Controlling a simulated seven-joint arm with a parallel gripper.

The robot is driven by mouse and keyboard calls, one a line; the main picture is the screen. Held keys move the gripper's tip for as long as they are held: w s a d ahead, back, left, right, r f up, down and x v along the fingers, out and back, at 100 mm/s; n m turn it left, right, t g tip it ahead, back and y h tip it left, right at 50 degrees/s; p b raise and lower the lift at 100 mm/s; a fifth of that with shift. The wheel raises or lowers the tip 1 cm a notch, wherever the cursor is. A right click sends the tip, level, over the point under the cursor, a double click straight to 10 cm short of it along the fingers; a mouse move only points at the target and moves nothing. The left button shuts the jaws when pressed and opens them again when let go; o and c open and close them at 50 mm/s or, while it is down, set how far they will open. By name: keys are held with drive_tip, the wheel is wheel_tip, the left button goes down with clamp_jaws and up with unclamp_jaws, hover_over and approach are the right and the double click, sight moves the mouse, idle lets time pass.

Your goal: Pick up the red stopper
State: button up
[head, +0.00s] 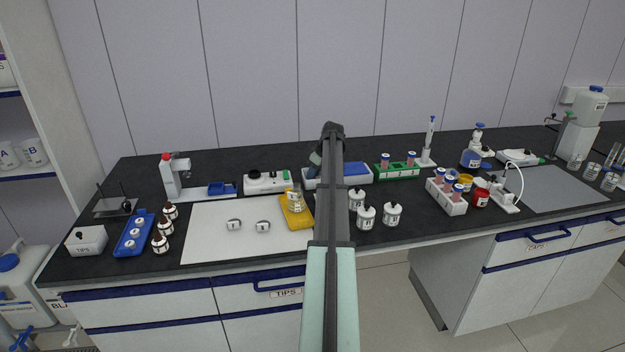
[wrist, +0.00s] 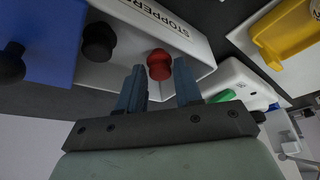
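The red stopper (wrist: 160,66) stands in a white tray (wrist: 200,50) marked "STOPPERS" in the wrist view. My gripper (wrist: 160,74) is open, its two blue fingers spread with the red stopper showing between and just beyond their tips. I cannot tell how far the fingertips are from it, but they do not grip it. In the head view the blue and white tray (head: 358,174) stands at the back of the bench, partly hidden by my arm. The red stopper is hidden there.
Beside the red stopper is a black stopper (wrist: 98,42), and another black one (wrist: 11,64) sits by the blue part. A yellow tray (wrist: 288,30) and a white device (wrist: 240,82) lie close by. A green rack (head: 398,172) with tubes stands right of the tray.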

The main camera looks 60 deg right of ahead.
drive_tip(key=shift+f, duration=0.1)
drive_tip(key=c, duration=0.6)
drive_tip(key=shift+c, duration=0.2)
wheel_tip(320, 180, up, 9)
drive_tip(key=shift+w+r, duration=0.1)
drive_tip(key=shift+w, duration=0.05)
clamp_jaws()
drive_tip(key=s+a+r, duration=0.1)
drive_tip(key=a+r, duration=0.7)
drive_tip(key=a, duration=0.4)
drive_tip(key=s+a, duration=0.4)
drive_tip(key=a, duration=0.1)
drive_tip(key=shift+s+a+f, duration=0.2)
drive_tip(key=shift+s+a, duration=0.1)
drive_tip(key=shift+a, duration=0.05)
